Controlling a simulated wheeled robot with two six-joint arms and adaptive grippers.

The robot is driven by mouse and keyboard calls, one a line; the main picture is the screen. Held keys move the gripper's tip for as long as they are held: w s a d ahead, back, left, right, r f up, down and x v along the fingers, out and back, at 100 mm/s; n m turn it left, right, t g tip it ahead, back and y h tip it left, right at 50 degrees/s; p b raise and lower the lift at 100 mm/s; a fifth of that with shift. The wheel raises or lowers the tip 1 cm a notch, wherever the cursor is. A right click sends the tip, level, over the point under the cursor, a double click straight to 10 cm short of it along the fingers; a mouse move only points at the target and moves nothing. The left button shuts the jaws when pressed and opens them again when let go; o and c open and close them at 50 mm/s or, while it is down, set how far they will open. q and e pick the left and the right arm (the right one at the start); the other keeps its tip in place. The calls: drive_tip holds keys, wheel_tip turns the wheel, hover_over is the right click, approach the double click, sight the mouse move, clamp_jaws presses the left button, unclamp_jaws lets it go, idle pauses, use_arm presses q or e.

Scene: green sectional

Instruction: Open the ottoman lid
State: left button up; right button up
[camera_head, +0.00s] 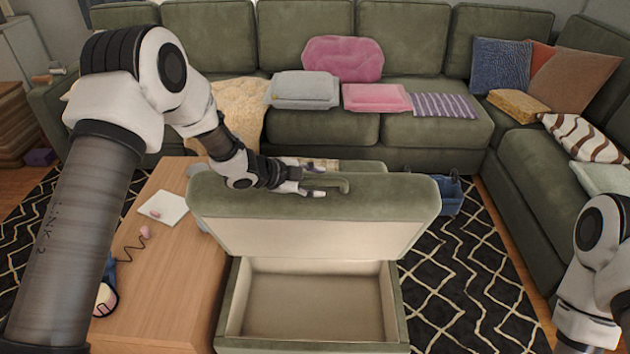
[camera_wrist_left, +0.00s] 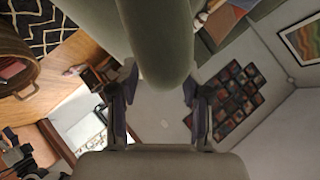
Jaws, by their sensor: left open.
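The ottoman is a green box with a pale lining; its lid (camera_head: 315,235) stands raised and tilted up at the back, with its pale underside toward me. The open box (camera_head: 312,305) below is empty. My left gripper (camera_head: 318,191) is at that edge beside the handle. In the left wrist view my left gripper (camera_wrist_left: 160,90) is open, with a green rounded part (camera_wrist_left: 158,45) between its fingers; I cannot tell whether they touch it. My right arm is at the right edge, its gripper out of view.
A wooden table (camera_head: 175,260) with paper and small items stands left of the ottoman. A green sectional sofa (camera_head: 420,135) with pillows and folded cloths lies behind and to the right. A blue basket (camera_head: 450,196) is behind the lid. The patterned rug (camera_head: 470,270) at right is clear.

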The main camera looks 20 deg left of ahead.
use_arm(q)
drive_tip(key=v, duration=1.2)
drive_tip(key=shift+a+f, duration=0.1)
drive_tip(key=s+d+f+n+g+y, duration=0.1)
drive_tip(key=s+d+f+n+g, duration=0.25)
drive_tip(key=s+f, duration=0.8)
drive_tip(key=s+d+f+n+g+y, duration=0.1)
drive_tip(key=s+d+f+n+g, duration=0.2)
drive_tip(key=s+f, duration=0.85)
drive_tip(key=s+a+f+n+g+y, duration=0.1)
drive_tip(key=s+a+f+n+y, duration=0.1)
drive_tip(key=s+n, duration=0.3)
drive_tip(key=s+a+f+n+g+y, duration=0.1)
drive_tip(key=s+a+f+n+y, duration=0.1)
drive_tip(key=s+n, duration=0.4)
wheel_tip(320, 180, down, 2)
drive_tip(key=shift+s+a+f+n+y, duration=0.1)
drive_tip(key=shift+s+a+n+y, duration=0.2)
drive_tip(key=shift+n+y, duration=0.4)
